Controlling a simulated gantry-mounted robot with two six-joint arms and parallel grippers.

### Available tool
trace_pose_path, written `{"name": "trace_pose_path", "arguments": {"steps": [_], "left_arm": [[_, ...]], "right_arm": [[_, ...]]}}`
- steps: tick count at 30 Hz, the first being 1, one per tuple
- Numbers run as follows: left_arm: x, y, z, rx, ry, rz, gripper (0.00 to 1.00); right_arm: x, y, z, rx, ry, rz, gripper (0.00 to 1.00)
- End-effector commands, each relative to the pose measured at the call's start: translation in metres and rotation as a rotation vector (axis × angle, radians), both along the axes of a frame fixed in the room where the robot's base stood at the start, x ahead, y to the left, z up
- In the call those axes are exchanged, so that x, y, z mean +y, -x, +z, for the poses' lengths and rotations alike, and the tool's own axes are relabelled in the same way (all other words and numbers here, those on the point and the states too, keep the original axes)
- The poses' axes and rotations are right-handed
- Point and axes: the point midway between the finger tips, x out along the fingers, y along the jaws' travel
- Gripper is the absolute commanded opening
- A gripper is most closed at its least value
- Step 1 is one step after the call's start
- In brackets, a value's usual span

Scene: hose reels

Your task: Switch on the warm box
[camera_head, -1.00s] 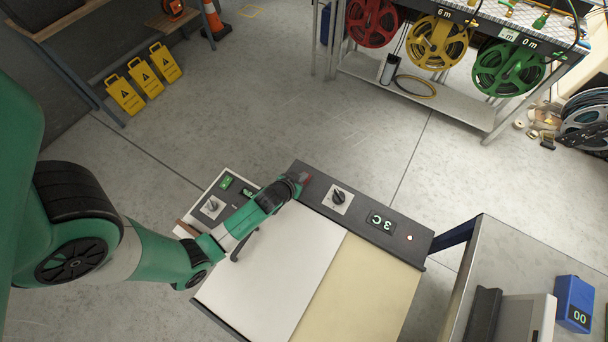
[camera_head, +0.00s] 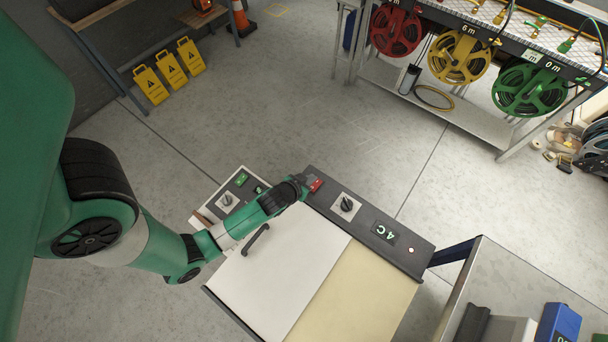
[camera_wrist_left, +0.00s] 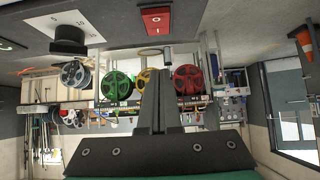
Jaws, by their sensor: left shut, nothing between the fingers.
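The warm box (camera_head: 428,258) stands in the lower middle of the head view, with a white lid and a beige panel on top. In the left wrist view the switch (camera_wrist_left: 155,20) looks lit red, beyond the shut fingers (camera_wrist_left: 158,78). My right gripper is out of view.
A second panel (camera_head: 226,203) with a knob and green switch lies left of the box, partly behind my left arm. A metal table (camera_head: 505,285) with a blue device (camera_head: 558,325) is at right. Hose reels (camera_head: 458,58) hang at the back. Open floor lies between.

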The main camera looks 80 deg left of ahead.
Motion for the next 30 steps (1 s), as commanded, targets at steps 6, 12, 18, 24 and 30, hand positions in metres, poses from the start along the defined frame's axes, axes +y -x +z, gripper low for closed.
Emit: {"name": "trace_pose_path", "arguments": {"steps": [6, 12, 18, 24, 30], "left_arm": [[-0.019, 0.022, 0.038, -0.001, -0.001, -0.001, 0.0], [-0.025, 0.03, 0.049, 0.0, 0.0, 0.0, 0.0], [-0.025, 0.03, 0.049, 0.0, 0.0, 0.0, 0.0], [-0.025, 0.03, 0.049, 0.0, 0.0, 0.0, 0.0], [-0.025, 0.03, 0.049, -0.001, -0.001, -0.001, 0.0]], "right_arm": [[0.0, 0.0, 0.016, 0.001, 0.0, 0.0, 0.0], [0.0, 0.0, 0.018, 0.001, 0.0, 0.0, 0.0], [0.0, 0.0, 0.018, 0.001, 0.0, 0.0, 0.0], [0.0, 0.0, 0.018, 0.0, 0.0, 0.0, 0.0], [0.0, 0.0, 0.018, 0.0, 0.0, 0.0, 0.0]]}}
